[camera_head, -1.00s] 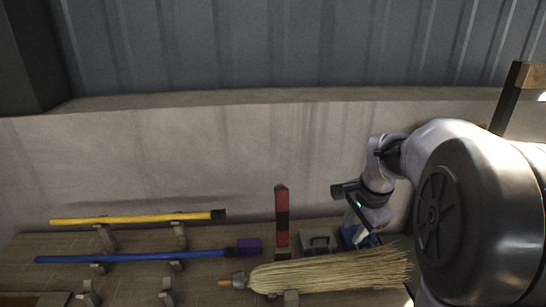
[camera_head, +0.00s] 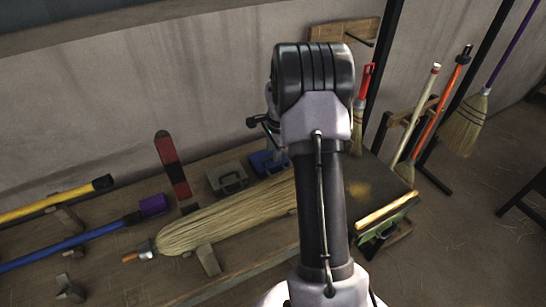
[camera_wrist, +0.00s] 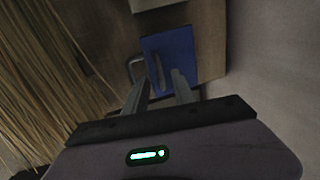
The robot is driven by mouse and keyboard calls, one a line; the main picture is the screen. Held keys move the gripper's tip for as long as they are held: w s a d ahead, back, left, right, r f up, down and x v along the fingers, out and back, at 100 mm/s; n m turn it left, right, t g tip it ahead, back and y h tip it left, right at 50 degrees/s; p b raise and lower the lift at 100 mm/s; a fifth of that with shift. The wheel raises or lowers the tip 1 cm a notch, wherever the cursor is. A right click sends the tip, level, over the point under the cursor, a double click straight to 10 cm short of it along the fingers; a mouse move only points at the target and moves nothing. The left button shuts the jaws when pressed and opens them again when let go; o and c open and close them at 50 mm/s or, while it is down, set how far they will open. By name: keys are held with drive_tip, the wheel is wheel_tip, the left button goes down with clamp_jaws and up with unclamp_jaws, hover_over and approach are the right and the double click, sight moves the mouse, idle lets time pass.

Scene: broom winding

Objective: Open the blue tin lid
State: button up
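The blue tin (camera_head: 268,163) stands on the bench beside a grey tin, its right part hidden by my arm in the head view. In the wrist view its flat blue lid (camera_wrist: 181,46) faces me, with a bar-shaped handle (camera_wrist: 157,72) on it. My gripper (camera_wrist: 161,76) is open, its two fingers apart and pointing at the lid, with the handle appearing between the fingertips. I cannot tell whether they touch it. In the head view my gripper is mostly hidden behind my arm. The lid looks shut.
A grey tin (camera_head: 227,179) with a handle stands left of the blue one. A straw broom head (camera_head: 225,220) lies along the bench front. The wall rises behind.

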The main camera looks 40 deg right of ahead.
drive_tip(key=shift+w+f, duration=0.2)
drive_tip(key=shift+f, duration=0.45)
clamp_jaws()
idle(1.0)
